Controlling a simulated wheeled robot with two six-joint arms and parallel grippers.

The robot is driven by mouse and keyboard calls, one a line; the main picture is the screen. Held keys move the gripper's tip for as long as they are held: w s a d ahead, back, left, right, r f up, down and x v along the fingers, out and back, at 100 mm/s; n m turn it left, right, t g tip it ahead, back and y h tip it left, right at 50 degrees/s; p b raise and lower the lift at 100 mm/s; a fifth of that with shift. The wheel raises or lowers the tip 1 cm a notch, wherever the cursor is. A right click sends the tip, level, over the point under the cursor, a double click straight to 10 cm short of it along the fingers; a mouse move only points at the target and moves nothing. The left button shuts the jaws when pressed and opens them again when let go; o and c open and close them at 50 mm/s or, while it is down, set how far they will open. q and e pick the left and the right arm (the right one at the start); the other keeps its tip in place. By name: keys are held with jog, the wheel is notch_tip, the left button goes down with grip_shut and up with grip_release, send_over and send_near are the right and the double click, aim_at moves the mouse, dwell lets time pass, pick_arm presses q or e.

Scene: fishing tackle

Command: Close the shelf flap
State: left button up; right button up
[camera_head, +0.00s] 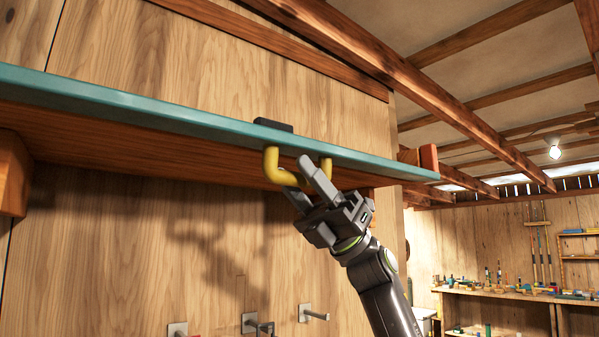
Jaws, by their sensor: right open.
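The shelf flap (130,112) is a long teal-edged board that sticks out from the wooden wall, seen from below and roughly level. A yellow U-shaped handle (272,165) hangs from its underside near the right part. My right gripper (303,180) comes up from the lower right and is open, its fingers at the handle. One finger overlaps the handle's lower bar in the picture; I cannot tell if it touches. A small dark block (273,125) shows at the flap's upper edge above the handle. My left gripper is not in view.
Metal wall hooks (315,314) stick out below the flap. A wooden bracket block (13,172) sits under the flap at the left. Roof beams (400,75) run overhead. A cluttered workbench (500,293) stands far off at the right, with open room before it.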

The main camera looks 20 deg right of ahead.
grip_shut()
dwell(0.3)
jog(key=shift+r, duration=0.1)
